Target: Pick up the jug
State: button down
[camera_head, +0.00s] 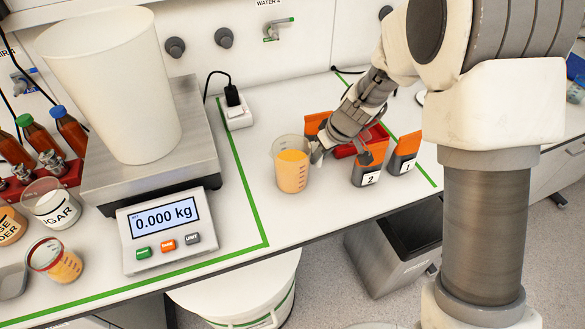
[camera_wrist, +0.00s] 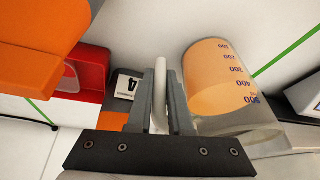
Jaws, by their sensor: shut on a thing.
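The jug (camera_head: 291,172) is a clear graduated vessel with orange juice in it. It stands upright on the white counter, or very close above it; I cannot tell which. My gripper (camera_head: 318,152) is at the jug's right side. In the wrist view, my gripper (camera_wrist: 161,85) is shut on the jug's pale handle (camera_wrist: 160,70), with one finger on each side. The jug's body (camera_wrist: 222,80) is just right of the fingers, its printed numbers showing. In the head view, my gripper partly hides the handle.
Black-and-orange holders labelled 2 (camera_head: 369,174) and 1 (camera_head: 403,158) stand right of the jug, close to my gripper. A red bin (camera_head: 345,150) is behind them. A scale (camera_head: 165,225) reading 0.000 kg bears a big white bucket (camera_head: 115,90). The counter left of the jug is clear.

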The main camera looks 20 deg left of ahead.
jog(key=shift+r, duration=0.15)
jog(key=shift+r, duration=0.5)
notch_tip(320, 180, up, 3)
jog(key=shift+w+r, duration=0.1)
jog(key=s+d+r+b, duration=0.1)
jog(key=s+d+r, duration=0.5)
jog(key=d, duration=0.4)
jog(key=shift+r, duration=0.3)
jog(key=shift+d, duration=0.1)
jog(key=c, duration=1.4)
grip_release()
grip_shut()
jog(key=shift+w, duration=0.1)
